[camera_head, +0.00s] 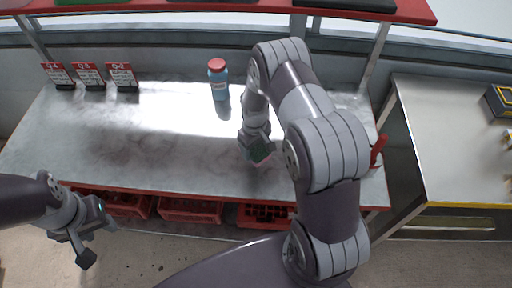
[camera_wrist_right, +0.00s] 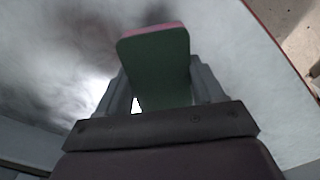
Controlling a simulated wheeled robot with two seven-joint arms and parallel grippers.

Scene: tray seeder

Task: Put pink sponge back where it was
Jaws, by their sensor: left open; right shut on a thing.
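The pink sponge (camera_wrist_right: 154,30) shows in the right wrist view as a block with a pink edge and a large dark green face. My right gripper (camera_wrist_right: 157,88) is shut on it, with one finger on each side. In the head view, my right gripper (camera_head: 257,148) holds the sponge (camera_head: 263,161) over the front middle part of the grey table (camera_head: 150,150). I cannot tell whether the sponge touches the table. My left gripper (camera_head: 97,238) is open and empty, low in front of the table's left side.
A blue bottle with a red cap (camera_head: 218,82) stands at the back middle. Several sign cards (camera_head: 90,76) stand at the back left. Red crates (camera_head: 190,210) sit below the front edge. A red object (camera_head: 378,150) is at the right end.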

